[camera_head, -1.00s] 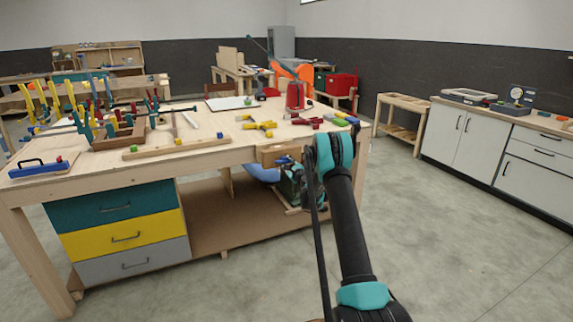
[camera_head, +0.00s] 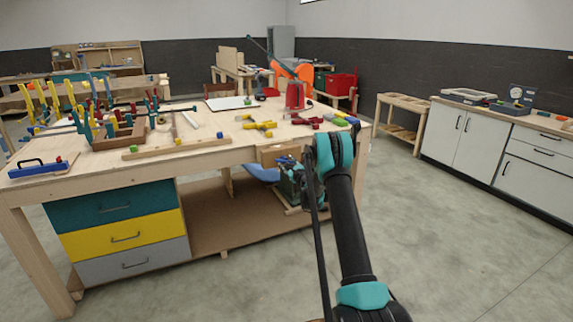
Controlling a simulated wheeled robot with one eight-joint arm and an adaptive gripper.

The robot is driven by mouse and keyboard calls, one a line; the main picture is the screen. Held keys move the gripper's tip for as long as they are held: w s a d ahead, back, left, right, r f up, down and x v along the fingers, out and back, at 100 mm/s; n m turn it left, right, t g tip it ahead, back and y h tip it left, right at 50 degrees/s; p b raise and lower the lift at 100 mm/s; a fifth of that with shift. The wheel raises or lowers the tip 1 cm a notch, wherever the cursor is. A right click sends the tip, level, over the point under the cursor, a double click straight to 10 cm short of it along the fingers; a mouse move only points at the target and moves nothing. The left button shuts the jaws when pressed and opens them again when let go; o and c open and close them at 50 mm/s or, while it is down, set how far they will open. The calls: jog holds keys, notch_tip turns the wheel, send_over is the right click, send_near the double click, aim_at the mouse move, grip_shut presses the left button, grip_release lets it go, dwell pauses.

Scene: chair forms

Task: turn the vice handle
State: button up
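The workbench (camera_head: 205,160) has a light wooden vice jaw (camera_head: 270,154) at its front edge, left of my arm. A small blue and dark part (camera_head: 287,160) shows against the jaw. I cannot tell whether it belongs to the vice or to my gripper. My black and teal arm reaches forward from the lower right to the bench front, and its upper joint covers the space right of the jaw. I cannot make out my gripper's fingers or any contact with a handle. The vice handle is not clearly visible.
Clamps, a red can-like object (camera_head: 295,96) and yellow clamps (camera_head: 258,125) lie on the bench. Coloured drawers (camera_head: 122,235) and a shelf holding a dark green machine (camera_head: 292,186) are below. White cabinets (camera_head: 459,136) stand right. The floor between is clear.

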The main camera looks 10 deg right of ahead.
jog(key=shift+o, duration=0.3)
jog(key=v, duration=1.2)
jog(key=shift+a, duration=0.1)
jog(key=shift+c, duration=0.6)
